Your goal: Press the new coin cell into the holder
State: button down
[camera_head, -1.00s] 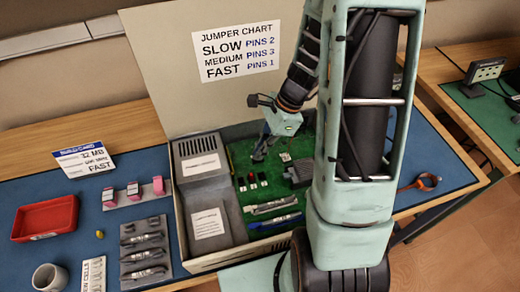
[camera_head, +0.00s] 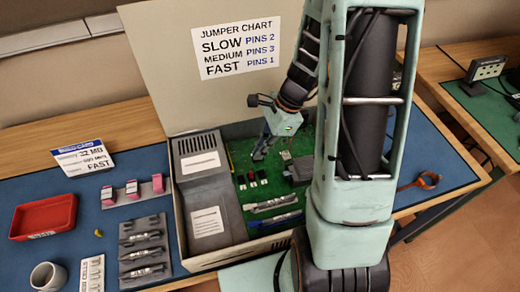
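My gripper (camera_head: 261,154) points down over the green circuit board (camera_head: 235,213) inside the open computer case (camera_head: 184,240). Its fingertips are at or just above the board, near its back left part. The fingers are small here, and I cannot tell whether they are apart or hold anything. The coin cell and its holder cannot be made out; the gripper may cover them. A white card marked as cells (camera_head: 92,273) lies on the blue mat at the front left.
A red tray (camera_head: 72,214), a grey cup (camera_head: 48,276), pink parts on a stand (camera_head: 133,192) and a grey rack of modules (camera_head: 145,250) stand left of the case. The raised lid (camera_head: 150,60) with a jumper chart is behind. My arm hides the case's right side.

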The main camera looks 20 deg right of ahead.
jog(key=shift+f, duration=0.1)
dwell(0.3)
jog(key=c, duration=2.1)
grip_release()
jog(key=shift+o, duration=0.6)
jog(key=o, duration=0.4)
jog(key=shift+c, duration=0.2)
jog(key=shift+r+p, duration=0.65)
jog(key=shift+r, duration=0.1)
jog(key=shift+r+p, duration=2.55)
jog(key=shift+r, duration=0.4)
jog(key=shift+c, duration=0.6)
